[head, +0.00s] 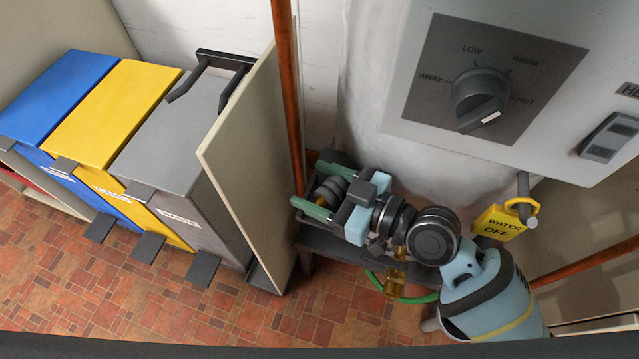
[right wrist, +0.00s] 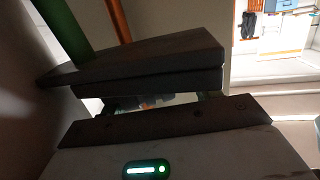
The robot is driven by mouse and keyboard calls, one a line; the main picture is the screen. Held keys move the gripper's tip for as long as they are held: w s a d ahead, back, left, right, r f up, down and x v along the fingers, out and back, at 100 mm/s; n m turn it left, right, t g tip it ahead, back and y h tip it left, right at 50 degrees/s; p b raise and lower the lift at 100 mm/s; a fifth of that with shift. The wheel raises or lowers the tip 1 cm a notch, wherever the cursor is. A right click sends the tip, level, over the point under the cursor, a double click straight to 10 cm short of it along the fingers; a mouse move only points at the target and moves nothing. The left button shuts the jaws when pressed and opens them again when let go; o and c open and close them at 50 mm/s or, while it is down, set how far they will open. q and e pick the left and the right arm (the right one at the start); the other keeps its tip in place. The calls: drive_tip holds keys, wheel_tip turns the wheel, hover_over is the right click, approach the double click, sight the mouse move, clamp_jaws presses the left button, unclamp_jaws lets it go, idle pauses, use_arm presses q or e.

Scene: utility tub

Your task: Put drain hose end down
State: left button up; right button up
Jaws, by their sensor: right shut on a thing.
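My right gripper (head: 322,190) reaches in from the right in the head view, in front of the pale wall. Its two green-edged fingers are shut on a greyish rounded piece (head: 331,188), which I take to be the drain hose end. The fingers hide part of it. Below the arm, a green hose (head: 418,298) curves close to a brass fitting (head: 395,283). Whether it joins the held piece cannot be seen. In the right wrist view, a thick green length (right wrist: 64,28) rises at upper left beside dark flat parts. My left gripper is not in view.
A dark low bench (head: 345,246) lies beneath my right gripper. A cream panel (head: 248,165) and copper pipe (head: 287,90) stand close on its left. Blue, yellow and grey bins (head: 185,125) are farther left. A yellow WATER OFF tag (head: 496,225) hangs at right, below a heater with a dial (head: 480,98).

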drive_tip(key=shift+f, duration=0.1)
drive_tip(key=o, duration=1)
drive_tip(key=shift+s+d, duration=0.15)
drive_tip(key=shift+d, duration=0.15)
drive_tip(key=b+v, duration=0.1)
drive_tip(key=v, duration=1)
drive_tip(key=shift+d+r, duration=0.15)
drive_tip(key=shift+r, duration=0.05)
